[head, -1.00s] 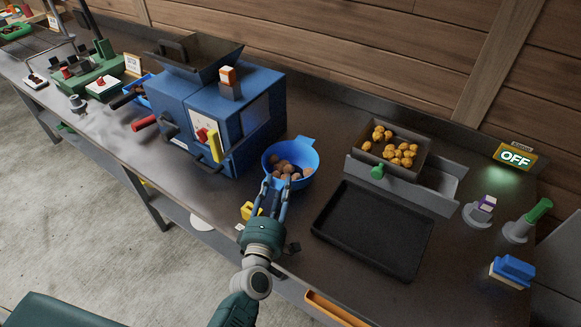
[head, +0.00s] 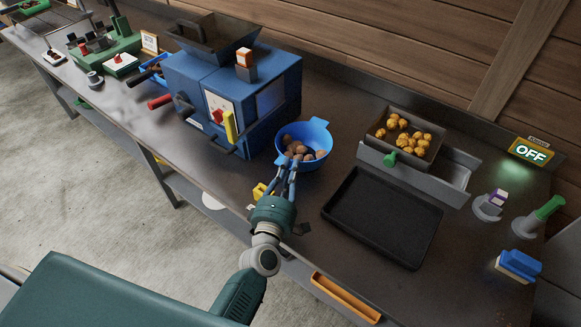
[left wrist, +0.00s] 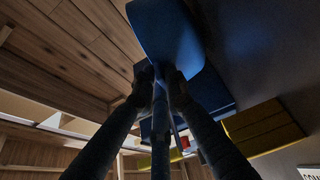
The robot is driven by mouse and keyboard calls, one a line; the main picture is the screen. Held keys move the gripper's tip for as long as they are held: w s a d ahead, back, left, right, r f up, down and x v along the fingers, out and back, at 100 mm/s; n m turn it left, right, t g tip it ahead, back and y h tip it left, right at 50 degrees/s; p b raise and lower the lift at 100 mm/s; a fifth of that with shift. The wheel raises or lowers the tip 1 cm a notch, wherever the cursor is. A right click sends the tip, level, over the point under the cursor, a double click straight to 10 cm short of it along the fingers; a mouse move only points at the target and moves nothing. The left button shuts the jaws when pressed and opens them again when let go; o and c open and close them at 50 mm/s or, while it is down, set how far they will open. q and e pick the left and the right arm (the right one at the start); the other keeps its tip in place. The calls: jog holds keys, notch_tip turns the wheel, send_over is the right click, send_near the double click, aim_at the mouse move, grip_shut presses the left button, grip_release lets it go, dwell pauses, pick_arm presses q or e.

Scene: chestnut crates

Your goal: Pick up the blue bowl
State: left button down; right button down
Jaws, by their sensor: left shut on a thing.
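The blue bowl (head: 302,133) stands on the metal bench, to the right of the big blue machine, with several brown chestnuts in it. My left gripper (head: 289,167) reaches it from the near side. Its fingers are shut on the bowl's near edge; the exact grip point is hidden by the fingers. In the left wrist view the fingertips (left wrist: 160,78) meet below a blue part of the bowl (left wrist: 165,30). The bowl looks level and I see no clear gap under it. My right gripper is not in view.
The blue machine (head: 278,95) stands close left of the bowl. A black tray (head: 385,215) lies to the right, with a crate of yellow-orange pieces (head: 380,145) behind it. A small yellow block (head: 260,190) lies beside my left gripper. An orange bin (head: 345,298) hangs at the front edge.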

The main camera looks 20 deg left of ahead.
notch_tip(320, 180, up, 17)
jog(key=p, duration=1.6)
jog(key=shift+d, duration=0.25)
